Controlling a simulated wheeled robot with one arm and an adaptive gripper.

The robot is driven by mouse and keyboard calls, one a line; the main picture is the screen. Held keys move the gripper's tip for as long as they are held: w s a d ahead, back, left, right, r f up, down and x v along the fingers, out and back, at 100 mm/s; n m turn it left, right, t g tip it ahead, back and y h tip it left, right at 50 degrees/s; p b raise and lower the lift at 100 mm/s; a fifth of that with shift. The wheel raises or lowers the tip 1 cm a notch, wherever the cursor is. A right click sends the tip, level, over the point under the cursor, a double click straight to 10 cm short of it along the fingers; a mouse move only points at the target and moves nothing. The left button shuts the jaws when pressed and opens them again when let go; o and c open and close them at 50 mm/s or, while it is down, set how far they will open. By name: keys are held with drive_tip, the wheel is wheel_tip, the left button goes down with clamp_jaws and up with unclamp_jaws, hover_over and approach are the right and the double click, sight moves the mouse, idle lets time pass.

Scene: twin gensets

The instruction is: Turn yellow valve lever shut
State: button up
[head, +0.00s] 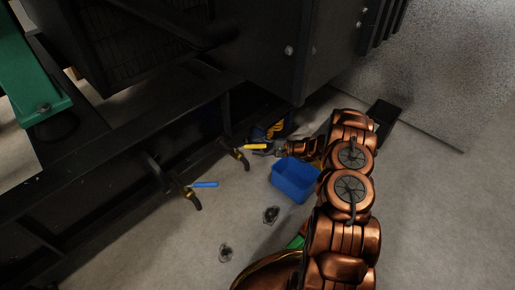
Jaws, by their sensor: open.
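The yellow valve lever (256,146) sits on a small brass valve (237,152) at the lower edge of the black genset frame. The lever points to the right, away from the valve body. My gripper (270,150) is at the right end of the yellow lever, small and dark in this view. It is open, and I cannot tell whether its fingers are around the lever or only beside it. My copper-coloured arm reaches in from the lower right.
A second valve with a blue lever (205,184) is to the left and nearer. A blue bin (294,180) stands on the floor below my gripper. A blue and yellow object (268,131) lies behind the lever. The black genset (240,60) blocks the back. Floor at lower left is mostly clear.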

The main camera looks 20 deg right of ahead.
drive_tip(key=shift+w+a, duration=0.15)
drive_tip(key=shift+a, duration=0.05)
clamp_jaws()
idle(0.3)
idle(0.3)
